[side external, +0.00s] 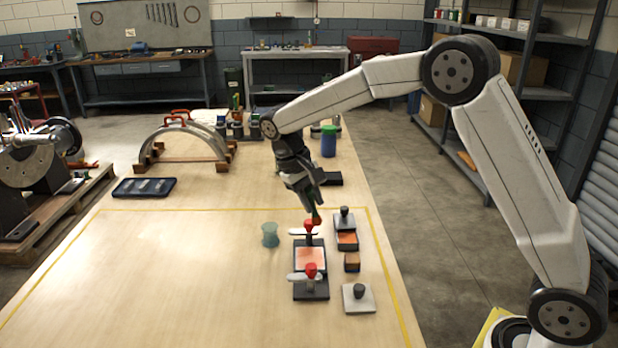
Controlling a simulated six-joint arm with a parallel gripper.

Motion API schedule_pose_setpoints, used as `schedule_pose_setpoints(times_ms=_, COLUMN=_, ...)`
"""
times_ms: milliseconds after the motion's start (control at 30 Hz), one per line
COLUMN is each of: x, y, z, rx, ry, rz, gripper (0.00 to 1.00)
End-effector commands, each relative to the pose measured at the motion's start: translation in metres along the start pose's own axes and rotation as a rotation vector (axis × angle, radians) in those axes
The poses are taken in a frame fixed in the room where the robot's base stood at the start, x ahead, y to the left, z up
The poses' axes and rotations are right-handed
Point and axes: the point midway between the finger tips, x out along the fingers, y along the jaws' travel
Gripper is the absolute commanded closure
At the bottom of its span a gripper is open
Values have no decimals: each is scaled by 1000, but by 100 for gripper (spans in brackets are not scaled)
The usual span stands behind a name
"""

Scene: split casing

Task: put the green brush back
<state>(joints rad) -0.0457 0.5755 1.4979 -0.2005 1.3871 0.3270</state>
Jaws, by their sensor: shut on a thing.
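My gripper (314,205) points down over the yellow-lined work area, just above the far end of the clamp fixture. It is shut on a small orange-brown thing (317,219); the fingers hide most of it, and I cannot tell whether it is a brush. A slim green upright thing (236,102) stands at the back among dark holders (237,129); it is too small to tell whether it is a brush. The clamp fixture (311,289) has a dark base, two red-topped clamps and a pale orange face between them.
A greenish cup (270,235) stands left of the fixture. To its right are a black-knobbed block (345,219), a brown block (352,262) and a knobbed grey plate (358,300). A blue jar (328,145) and metal arch (184,135) stand farther back. The front left is clear.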

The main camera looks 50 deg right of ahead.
Motion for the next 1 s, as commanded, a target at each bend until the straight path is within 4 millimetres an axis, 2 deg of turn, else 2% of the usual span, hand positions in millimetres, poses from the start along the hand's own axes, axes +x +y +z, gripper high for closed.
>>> schedule_pose_setpoints(times_ms=500, x=-5, y=-24, z=-60, rx=677, ry=-178, rz=-315, gripper=100)
schedule_pose_setpoints(times_ms=1000, x=-16, y=-37, z=-115, rx=1307, ry=-246, rz=-584, gripper=100)
